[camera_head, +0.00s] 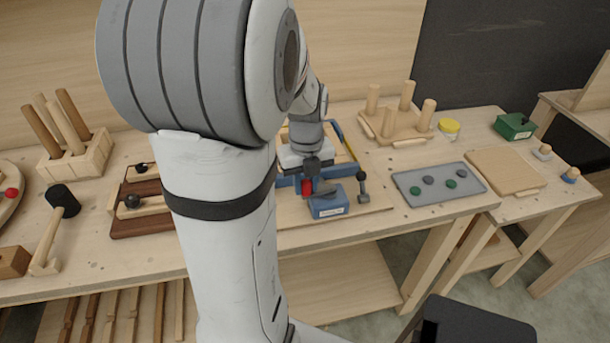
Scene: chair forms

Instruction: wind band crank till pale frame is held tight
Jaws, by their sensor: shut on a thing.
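My gripper (311,178) points down over a pale board (352,225) on the bench, at a blue clamp. It is shut on a small red part (307,188), which looks like the knob of the band crank; the fingers cover most of it. A blue block (327,205) with a label sits just in front of the red part. A blue band (338,130) and a pale strip, seemingly part of the pale frame (346,145), show behind my wrist. My arm hides the rest of the frame, so I cannot tell how tightly the band sits.
A dark upright peg (362,187) stands right of the blue block. A grey tray (438,184) with several discs lies further right, beside a wooden board (505,172). A peg rack (398,122) and yellow-lidded jar (448,128) stand behind. A mallet (55,225) lies left.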

